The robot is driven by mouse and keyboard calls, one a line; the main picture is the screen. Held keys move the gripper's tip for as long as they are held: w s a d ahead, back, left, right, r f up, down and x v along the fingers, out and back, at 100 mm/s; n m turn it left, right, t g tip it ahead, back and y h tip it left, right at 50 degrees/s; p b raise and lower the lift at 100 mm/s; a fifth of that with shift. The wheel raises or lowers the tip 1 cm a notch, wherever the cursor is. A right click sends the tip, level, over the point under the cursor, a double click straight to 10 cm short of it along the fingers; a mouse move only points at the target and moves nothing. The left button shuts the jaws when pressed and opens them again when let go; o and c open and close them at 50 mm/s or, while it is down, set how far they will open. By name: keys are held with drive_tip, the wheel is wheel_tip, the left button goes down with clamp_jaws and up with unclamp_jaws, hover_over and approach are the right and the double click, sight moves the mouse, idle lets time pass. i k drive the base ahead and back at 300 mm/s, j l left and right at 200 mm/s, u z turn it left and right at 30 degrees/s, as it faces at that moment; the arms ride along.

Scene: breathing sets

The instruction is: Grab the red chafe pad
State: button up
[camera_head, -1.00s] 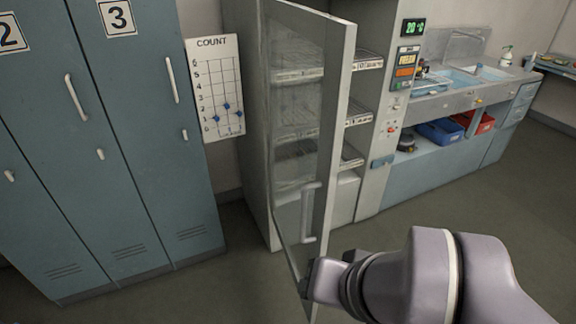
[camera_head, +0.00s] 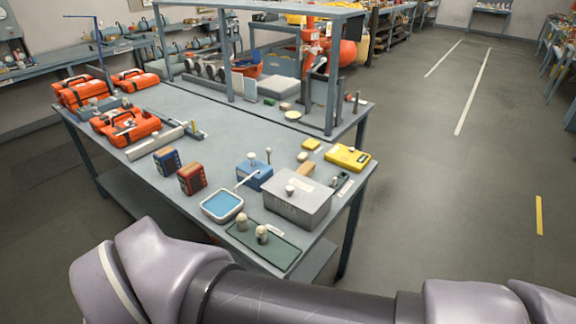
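I cannot pick out a red chafe pad for certain. A small red block with dark sides (camera_head: 191,179) stands on the workbench (camera_head: 228,128), and a dark blue block with an orange side (camera_head: 166,160) stands behind it to the left. Either is too small to identify. My arm crosses the bottom of the view, in front of the bench's near end. My gripper is out of view.
On the bench's near end are a blue-filled tray (camera_head: 222,205), a grey box (camera_head: 297,196), a blue box (camera_head: 255,174), a green mat (camera_head: 280,252) and a yellow case (camera_head: 347,157). Orange cases (camera_head: 126,127) lie left. Floor right of the bench is clear.

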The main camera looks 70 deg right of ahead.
sight(192, 178)
drive_tip(key=z, duration=1.45)
drive_tip(key=i+j+z, duration=0.7)
drive_tip(key=j+z, duration=0.2)
drive_tip(key=i+j+z, duration=0.3)
drive_tip(key=j+z, duration=0.3)
drive_tip(key=j, duration=0.2)
